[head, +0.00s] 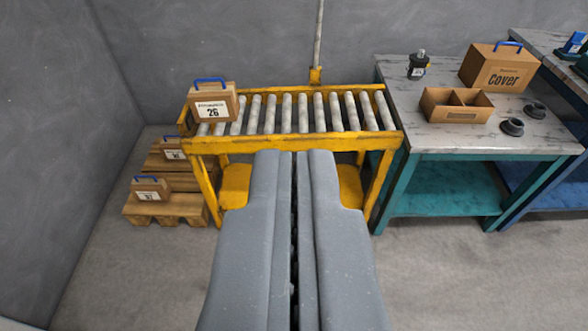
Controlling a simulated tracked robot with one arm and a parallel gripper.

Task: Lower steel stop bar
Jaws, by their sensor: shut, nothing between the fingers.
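A steel stop bar (319,35) stands nearly upright behind the yellow roller conveyor (300,146). Its lower end sits in a yellow bracket (316,75) at the conveyor's back edge, and its top runs out of the picture. My gripper (295,154) is shut and empty. Its long grey fingers point away from me, with their tips in front of the conveyor's front rail in the picture. The fingers are apart from the bar and hide part of the conveyor's lower frame.
A box marked 26 (213,107) sits on the conveyor's left end. The other rollers are bare. Boxes on pallets (165,206) stand at left. A teal table (470,142) at right holds a Cover box (492,72), a divided box (456,113) and small dark parts. Floor is clear at right front.

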